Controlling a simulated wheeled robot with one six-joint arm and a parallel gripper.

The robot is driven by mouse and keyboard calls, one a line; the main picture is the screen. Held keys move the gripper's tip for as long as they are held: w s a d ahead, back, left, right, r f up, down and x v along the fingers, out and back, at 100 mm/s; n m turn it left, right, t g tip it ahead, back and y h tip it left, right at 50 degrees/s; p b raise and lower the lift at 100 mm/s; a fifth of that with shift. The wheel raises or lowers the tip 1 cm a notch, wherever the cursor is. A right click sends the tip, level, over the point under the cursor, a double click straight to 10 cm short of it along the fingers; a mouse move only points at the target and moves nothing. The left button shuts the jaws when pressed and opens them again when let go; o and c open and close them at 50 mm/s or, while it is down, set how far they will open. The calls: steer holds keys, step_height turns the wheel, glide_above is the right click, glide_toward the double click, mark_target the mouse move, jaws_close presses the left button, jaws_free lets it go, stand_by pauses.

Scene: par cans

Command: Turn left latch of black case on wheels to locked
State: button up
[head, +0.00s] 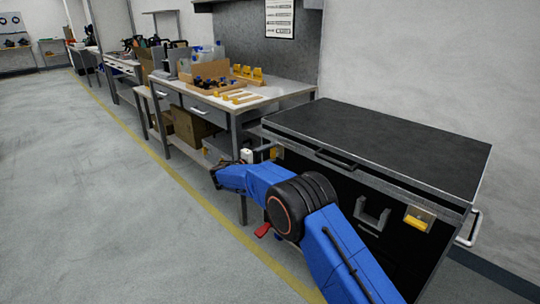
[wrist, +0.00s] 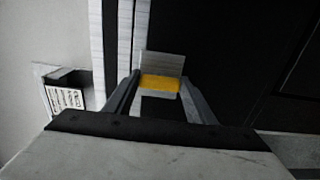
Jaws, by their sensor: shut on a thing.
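The black case on wheels (head: 385,150) stands at the right in the head view, lid down, front side facing me. Its left latch (head: 274,153) shows as a small yellow patch near the far front corner, partly covered by my gripper (head: 260,152). In the wrist view the latch is a yellow piece (wrist: 160,83) against a grey metal plate. My gripper (wrist: 160,90) has one finger on each side of the yellow piece and is shut on it. The exact turn of the latch is hard to tell. The right latch (head: 419,218) is yellow on a metal plate.
A workbench (head: 290,88) with yellow parts and a cardboard box stands just behind the case. A recessed handle (head: 372,215) is on the case's front, and a side handle (head: 475,228) sticks out at right. The floor (head: 90,190) at left is clear.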

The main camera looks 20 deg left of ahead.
steer(key=shift+s+f, duration=0.1)
stand_by(0.3)
steer(key=o, duration=1)
steer(key=shift+o, duration=0.2)
steer(key=v, duration=1.7)
steer(key=shift+s, duration=0.2)
steer(key=shift+a, duration=0.1)
